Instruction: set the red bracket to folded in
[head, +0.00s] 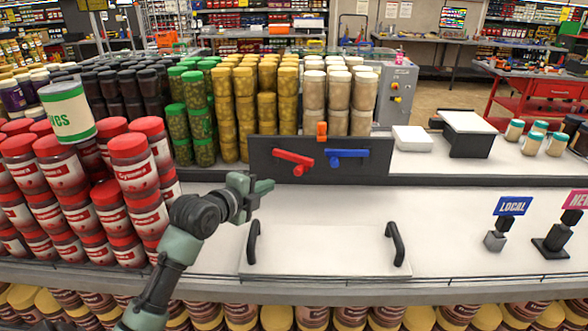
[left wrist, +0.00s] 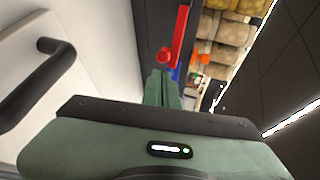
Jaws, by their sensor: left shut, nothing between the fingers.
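The red bracket (head: 292,157) is a short bar on the dark upright panel (head: 262,150), sloping slightly down to the right, with a small red knob below it. In the left wrist view the red bracket (left wrist: 180,32) lies just beyond the fingertips. My left gripper (head: 268,186) is shut and empty, below and to the left of the bracket and apart from it in the head view. The shut fingers also show in the left wrist view (left wrist: 163,88). My right gripper is not in view.
A blue bracket (head: 347,154) sits right of the red one, with an orange piece (head: 321,131) above between them. A white board (head: 320,250) with black handles lies in front. Red-lidded jars (head: 130,165) are stacked left.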

